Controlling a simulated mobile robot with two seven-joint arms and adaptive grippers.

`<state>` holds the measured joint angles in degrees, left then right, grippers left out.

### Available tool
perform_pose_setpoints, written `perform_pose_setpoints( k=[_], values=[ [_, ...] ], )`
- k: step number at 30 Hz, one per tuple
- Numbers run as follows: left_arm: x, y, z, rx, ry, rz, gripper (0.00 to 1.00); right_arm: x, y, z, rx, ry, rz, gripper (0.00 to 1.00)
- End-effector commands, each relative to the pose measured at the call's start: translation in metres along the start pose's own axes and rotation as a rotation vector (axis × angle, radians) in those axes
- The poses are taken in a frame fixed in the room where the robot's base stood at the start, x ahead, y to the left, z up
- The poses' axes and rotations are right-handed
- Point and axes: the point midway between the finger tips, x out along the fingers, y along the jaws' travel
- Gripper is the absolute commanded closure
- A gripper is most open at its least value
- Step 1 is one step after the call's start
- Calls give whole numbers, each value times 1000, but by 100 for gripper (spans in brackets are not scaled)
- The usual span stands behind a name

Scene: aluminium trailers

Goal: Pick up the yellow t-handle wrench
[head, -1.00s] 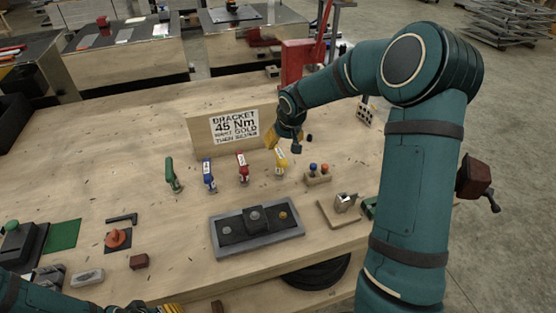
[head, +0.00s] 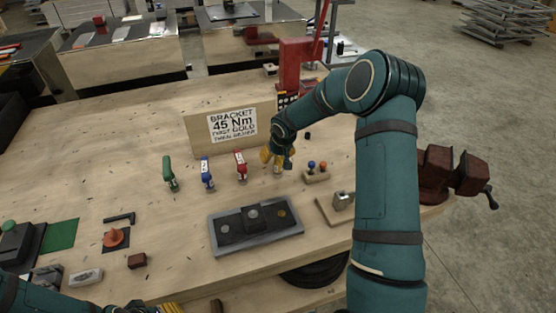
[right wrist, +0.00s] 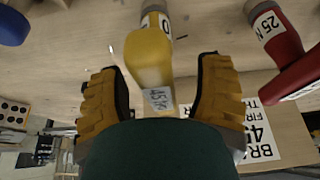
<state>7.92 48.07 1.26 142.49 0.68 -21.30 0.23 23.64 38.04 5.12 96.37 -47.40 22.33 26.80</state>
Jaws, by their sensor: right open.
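The yellow t-handle wrench (right wrist: 150,55) lies between the open fingers of my right gripper (right wrist: 163,70) in the right wrist view, with clear gaps on both sides. Its handle carries a white label reading 45. In the head view my right gripper (head: 276,157) is over the wrench and hides most of it. A red wrench (head: 241,166), a blue wrench (head: 207,174) and a green wrench (head: 169,173) stand in a row to its left. My left gripper (head: 158,308) is at the bottom edge, cut off, and its opening cannot be judged.
A sign (head: 230,127) reading bracket 45 Nm stands behind the row. A grey tray (head: 268,239) lies in front. A small wooden block with blue and orange pegs (head: 316,175) is at right. A red vise (head: 438,172) sits at the bench's right edge.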

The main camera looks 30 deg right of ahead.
Motion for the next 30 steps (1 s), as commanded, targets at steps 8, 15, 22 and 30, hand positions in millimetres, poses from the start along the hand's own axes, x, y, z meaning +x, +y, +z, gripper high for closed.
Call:
perform_pose_setpoints(
  k=[8,15,22,30],
  values=[
    [0,0,0,0,0,0,53,0,0,0,0,0,0,89],
    [0,0,0,0,0,0,53,0,0,0,0,-1,0,100],
    [0,0,0,0,0,0,53,-1,0,0,0,-1,0,100],
    [-3,1,0,0,0,1,53,-37,0,-16,1,5,1,100]
  ],
)
